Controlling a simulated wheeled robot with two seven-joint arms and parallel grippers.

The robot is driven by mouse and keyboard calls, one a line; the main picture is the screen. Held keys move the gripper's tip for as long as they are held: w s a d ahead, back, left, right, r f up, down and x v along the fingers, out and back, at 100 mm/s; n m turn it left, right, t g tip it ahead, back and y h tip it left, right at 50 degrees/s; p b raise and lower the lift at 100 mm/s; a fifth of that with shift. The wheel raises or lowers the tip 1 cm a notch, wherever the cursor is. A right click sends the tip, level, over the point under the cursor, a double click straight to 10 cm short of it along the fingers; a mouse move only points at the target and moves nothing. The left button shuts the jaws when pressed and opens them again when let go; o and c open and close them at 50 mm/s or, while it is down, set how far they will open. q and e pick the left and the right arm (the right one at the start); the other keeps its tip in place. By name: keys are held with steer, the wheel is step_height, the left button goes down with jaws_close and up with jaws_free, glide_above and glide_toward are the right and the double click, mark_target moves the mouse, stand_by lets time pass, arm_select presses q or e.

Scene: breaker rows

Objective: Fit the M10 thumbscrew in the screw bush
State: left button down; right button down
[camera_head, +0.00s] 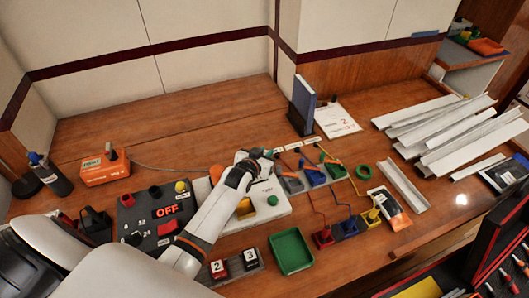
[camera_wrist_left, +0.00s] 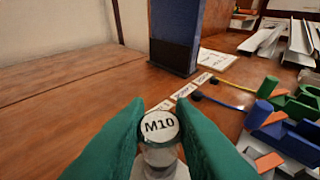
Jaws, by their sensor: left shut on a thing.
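My left gripper (camera_head: 264,154) reaches over the white board (camera_head: 283,207) on the bench. In the left wrist view its green fingers (camera_wrist_left: 160,135) are shut on the M10 thumbscrew (camera_wrist_left: 159,126), gripping it from both sides. The thumbscrew's round pale top, marked M10, faces the camera, with a shiny body below. A pale shape lies under it, but I cannot tell whether it touches. I cannot make out the screw bush; the gripper and arm may hide it. My right gripper is not in view.
A dark panel reading OFF (camera_head: 158,213) and an orange box (camera_head: 105,167) stand left. Coloured blocks with cables (camera_head: 313,176) stand right of the gripper, a dark blue upright (camera_head: 302,104) behind. A green tray (camera_head: 291,251) lies in front. The bench's back left is clear.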

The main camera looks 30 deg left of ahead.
arm_select(q)
steer(key=shift+f+b, duration=0.3)
steer(key=shift+f, duration=0.25)
steer(key=c, duration=1.1)
jaws_free()
steer(key=shift+c, duration=0.2)
steer(key=v, duration=1.2)
